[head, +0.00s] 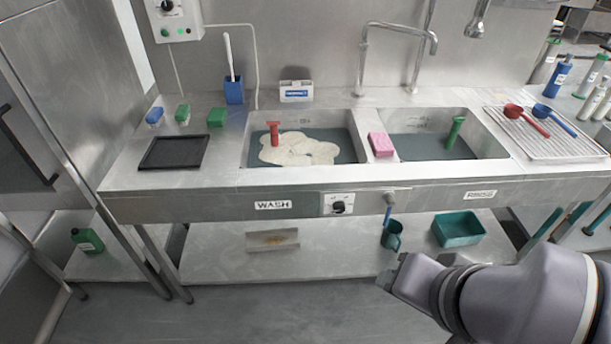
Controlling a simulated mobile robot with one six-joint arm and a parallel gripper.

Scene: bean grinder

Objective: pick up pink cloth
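A pink cloth (381,144), folded into a small block, lies on the steel divider between the two sink basins. My arm comes in from the lower right, and its end (392,270) is low in front of the counter, below and apart from the cloth. The fingertips cannot be made out, so I cannot tell whether my gripper is open or shut. Nothing covers the cloth.
The wash basin (249,152) holds foamy water and a red-handled plug (274,134). The rinse basin (487,146) holds water and a green-handled plug (455,132). A tap (398,27) rises behind. A drying rack (560,146) with ladles stands right.

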